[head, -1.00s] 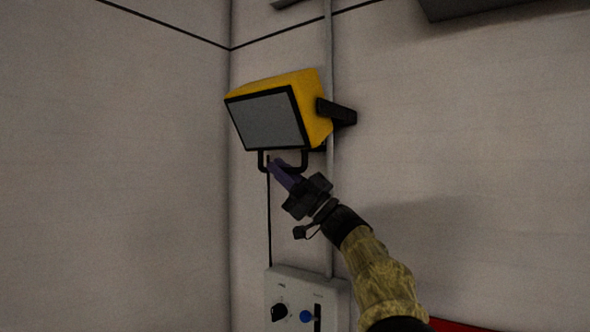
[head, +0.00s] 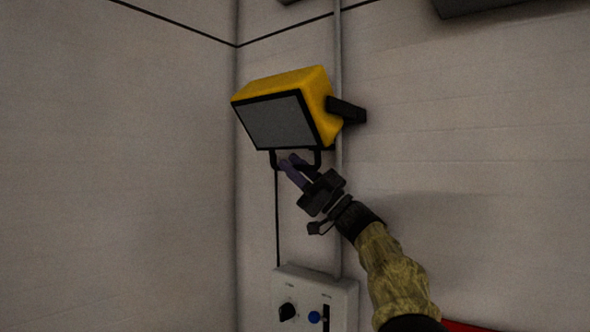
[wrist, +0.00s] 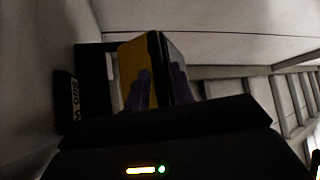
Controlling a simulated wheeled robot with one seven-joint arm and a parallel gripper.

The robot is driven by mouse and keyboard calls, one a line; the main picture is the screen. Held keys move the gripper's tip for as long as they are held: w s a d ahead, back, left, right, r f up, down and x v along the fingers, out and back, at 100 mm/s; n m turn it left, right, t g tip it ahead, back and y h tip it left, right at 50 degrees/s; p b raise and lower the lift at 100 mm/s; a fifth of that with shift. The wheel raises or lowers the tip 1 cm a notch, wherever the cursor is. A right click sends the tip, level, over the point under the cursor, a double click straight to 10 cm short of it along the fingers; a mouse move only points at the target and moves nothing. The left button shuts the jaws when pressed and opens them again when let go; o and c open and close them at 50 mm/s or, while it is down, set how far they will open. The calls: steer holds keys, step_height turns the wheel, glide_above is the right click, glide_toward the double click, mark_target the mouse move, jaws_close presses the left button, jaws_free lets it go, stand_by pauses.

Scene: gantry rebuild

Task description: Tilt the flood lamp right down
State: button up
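The flood lamp (head: 325,100) is a yellow box with a black-rimmed grey glass face (head: 278,124), held on the wall by a black bracket (head: 346,110). Its face points out and somewhat downward. A black loop handle (head: 319,158) hangs under its lower edge. My gripper (head: 291,161) is at this handle, its purple fingers overlapping the bar from below right. In the wrist view, the two fingers (wrist: 160,88) stand apart, with the yellow housing (wrist: 133,68) and dark rim beyond them. The bar between the fingers is hidden there, so contact is unclear.
A grey control box (head: 345,289) with a black knob and a blue button is on the wall below. A vertical conduit (head: 338,220) runs behind the lamp. A wall corner is close on the left. A dark box (head: 490,6) is at the upper right.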

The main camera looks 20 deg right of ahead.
steer(key=shift+o, duration=0.6)
steer(key=shift+d, duration=0.1)
steer(key=shift+f, duration=0.1)
steer(key=shift+s+d+f+b, duration=0.2)
steer(key=shift+d+f+b, duration=0.05)
steer(key=shift+f+b, duration=0.2)
steer(key=b+v, duration=0.4)
steer(key=v, duration=0.2)
steer(key=shift+s+d, duration=0.2)
steer(key=shift+d, duration=0.05)
